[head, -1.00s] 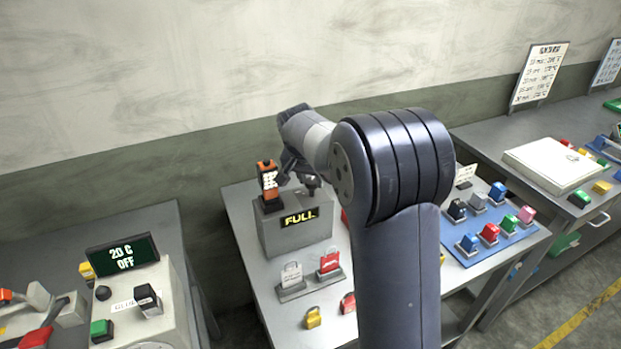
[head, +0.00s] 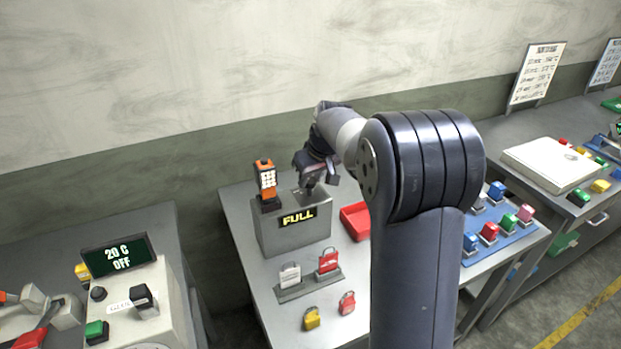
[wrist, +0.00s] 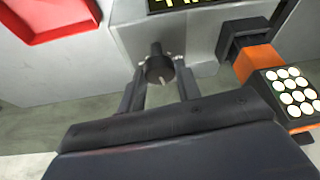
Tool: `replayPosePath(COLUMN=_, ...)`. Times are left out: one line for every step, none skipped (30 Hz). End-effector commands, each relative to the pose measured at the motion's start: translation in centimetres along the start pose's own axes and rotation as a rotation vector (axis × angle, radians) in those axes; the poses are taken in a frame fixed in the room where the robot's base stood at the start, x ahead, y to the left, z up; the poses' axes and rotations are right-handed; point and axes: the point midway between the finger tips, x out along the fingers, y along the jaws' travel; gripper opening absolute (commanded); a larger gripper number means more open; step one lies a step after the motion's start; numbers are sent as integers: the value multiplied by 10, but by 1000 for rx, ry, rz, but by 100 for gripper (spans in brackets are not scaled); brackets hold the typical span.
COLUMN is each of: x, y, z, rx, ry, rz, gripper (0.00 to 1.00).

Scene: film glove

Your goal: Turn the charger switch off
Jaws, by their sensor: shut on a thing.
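The charger (head: 290,232) is a grey box on the middle table with a lit display (head: 298,217) reading FULL. Its switch, a dark round knob (wrist: 159,69) with a pale mark, shows in the wrist view on top of the box. My gripper (head: 309,187) is over the right part of the charger's top. In the wrist view my gripper (wrist: 160,75) has its two fingers on either side of the knob, shut on it. An orange device with round white lights (head: 266,180) stands in a dark cradle at the top left; it also shows in the wrist view (wrist: 285,85).
A red tray (head: 356,222) lies right of the charger. White and red padlock-like items (head: 290,275) stand in front, with a yellow padlock (head: 311,318) nearer. A heater-like box (head: 150,305) with a display stands left. My arm covers the table's right part.

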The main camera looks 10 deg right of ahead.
Motion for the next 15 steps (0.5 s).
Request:
replayPosePath(x=1, y=2, z=0, rx=-39, ry=1, rz=-17, gripper=9)
replayPosePath(x=1, y=2, z=0, rx=-65, ry=0, rz=-28, gripper=9)
replayPosePath(x=1, y=2, z=0, rx=-102, ry=1, rz=-42, gripper=9)
replayPosePath(x=1, y=2, z=0, rx=-128, ry=1, rz=-53, gripper=9)
replayPosePath(x=1, y=2, z=0, rx=-154, ry=-1, rz=-64, gripper=9)
replayPosePath(x=1, y=3, z=0, rx=-187, ry=0, rz=-79, gripper=9)
replayPosePath(x=1, y=3, z=0, rx=-213, ry=0, rz=-89, gripper=9)
replayPosePath(x=1, y=3, z=0, rx=-239, ry=-1, rz=-99, gripper=9)
replayPosePath(x=1, y=3, z=0, rx=-272, ry=0, rz=-113, gripper=9)
replayPosePath(x=1, y=3, z=0, rx=-296, ry=-1, rz=-123, gripper=9)
replayPosePath(x=1, y=4, z=0, rx=-320, ry=0, rz=-132, gripper=9)
replayPosePath(x=1, y=4, z=-1, rx=-350, ry=0, rz=-145, gripper=9)
replayPosePath(x=1, y=4, z=-1, rx=-371, ry=-1, rz=-154, gripper=9)
replayPosePath(x=1, y=4, z=-1, rx=-392, ry=-1, rz=-163, gripper=9)
replayPosePath(x=1, y=4, z=-1, rx=-418, ry=-1, rz=-173, gripper=9)
